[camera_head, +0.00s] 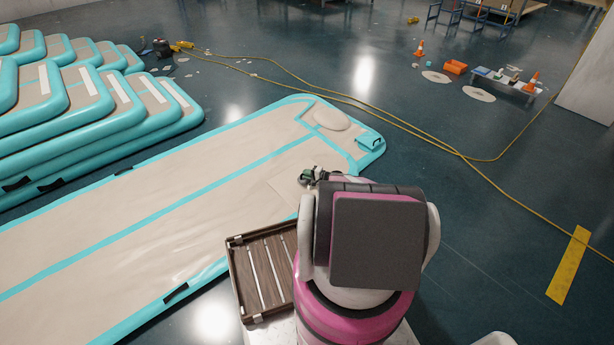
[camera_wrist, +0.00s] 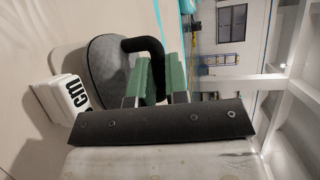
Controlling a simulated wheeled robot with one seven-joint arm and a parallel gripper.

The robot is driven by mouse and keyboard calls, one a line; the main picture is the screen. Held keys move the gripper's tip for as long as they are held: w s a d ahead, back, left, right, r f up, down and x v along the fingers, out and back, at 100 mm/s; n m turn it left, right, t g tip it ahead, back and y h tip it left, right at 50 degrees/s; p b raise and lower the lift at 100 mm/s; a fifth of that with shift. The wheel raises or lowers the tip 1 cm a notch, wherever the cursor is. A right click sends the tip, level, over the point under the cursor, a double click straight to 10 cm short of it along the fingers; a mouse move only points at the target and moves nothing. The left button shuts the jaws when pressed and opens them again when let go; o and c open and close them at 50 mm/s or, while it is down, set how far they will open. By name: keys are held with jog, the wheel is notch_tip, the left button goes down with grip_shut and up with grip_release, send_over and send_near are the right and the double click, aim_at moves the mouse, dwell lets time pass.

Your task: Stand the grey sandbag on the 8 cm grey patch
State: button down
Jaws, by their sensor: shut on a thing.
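The grey sandbag (camera_wrist: 103,68) with a black loop handle (camera_wrist: 148,45) shows in the wrist view. The green fingers of my gripper (camera_wrist: 160,72) are shut on the handle. In the head view my gripper (camera_head: 309,176) is over the right part of the beige inflatable mat, and my arm hides much around it. A white block marked "cm" (camera_wrist: 68,102) is close beside the bag; its number is not readable. A dark area borders the bag, but I cannot tell whether it is the grey patch or shadow, nor whether the bag touches the mat.
The turquoise-edged mat (camera_head: 130,215) runs to the left, with a beige mound (camera_head: 331,120) and a turquoise item (camera_head: 370,143) at its far end. A slatted brown tray (camera_head: 262,270) is beside my body. Yellow hose (camera_head: 430,136) crosses the floor. Stacked mats (camera_head: 100,125) stand left.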

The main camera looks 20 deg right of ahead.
jog(key=shift+f, duration=0.2)
jog(key=shift+f, duration=0.15)
jog(key=c, duration=1.1)
grip_release()
